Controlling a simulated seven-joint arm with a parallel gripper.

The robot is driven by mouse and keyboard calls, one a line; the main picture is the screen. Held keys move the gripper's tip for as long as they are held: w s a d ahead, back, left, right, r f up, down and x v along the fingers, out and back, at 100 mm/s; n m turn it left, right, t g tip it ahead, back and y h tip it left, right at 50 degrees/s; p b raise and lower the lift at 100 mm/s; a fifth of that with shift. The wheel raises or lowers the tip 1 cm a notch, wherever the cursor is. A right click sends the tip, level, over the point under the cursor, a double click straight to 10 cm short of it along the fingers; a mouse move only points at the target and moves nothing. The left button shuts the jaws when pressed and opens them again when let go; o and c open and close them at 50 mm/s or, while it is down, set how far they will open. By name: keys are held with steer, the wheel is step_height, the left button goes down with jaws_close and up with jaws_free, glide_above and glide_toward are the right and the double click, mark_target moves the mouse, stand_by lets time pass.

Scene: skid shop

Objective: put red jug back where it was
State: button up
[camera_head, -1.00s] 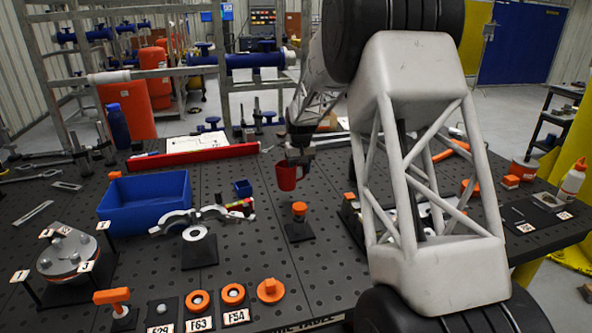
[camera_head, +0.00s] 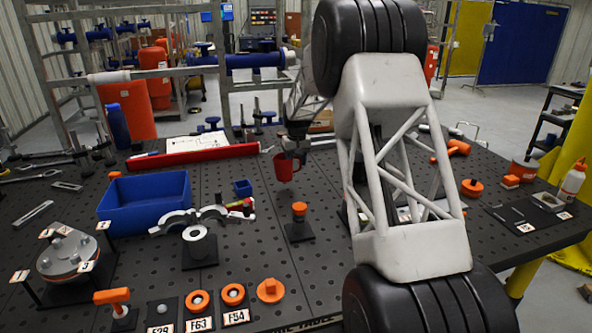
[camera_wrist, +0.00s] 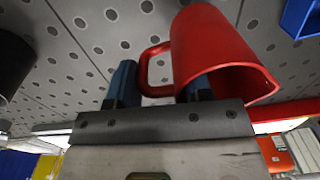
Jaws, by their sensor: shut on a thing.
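The red jug (camera_head: 284,168) hangs from my gripper (camera_head: 296,148) over the middle of the black perforated table (camera_head: 330,215), behind the small stand with an orange cap. In the wrist view the jug (camera_wrist: 222,50) fills the upper right, tilted in the picture, with its handle to the left. My gripper's blue fingertips (camera_wrist: 160,85) are on either side of part of the jug, at its handle and wall. The gripper is shut on it. The exact contact is partly hidden, and I cannot tell how far the jug's base is above the table.
A small black stand with an orange cap (camera_head: 299,211) is in front of the jug. A small blue box (camera_head: 243,187) and a large blue bin (camera_head: 147,203) are to its left. A long red bar (camera_head: 195,155) lies behind left. Bare table shows around the jug.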

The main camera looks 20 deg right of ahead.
steer(key=shift+f, duration=1.75)
steer(key=shift+f, duration=0.1)
steer(key=o, duration=1.1)
steer(key=shift+o, duration=0.2)
step_height(320, 180, up, 12)
steer(key=shift+d+r, duration=0.1)
steer(key=shift+d, duration=0.05)
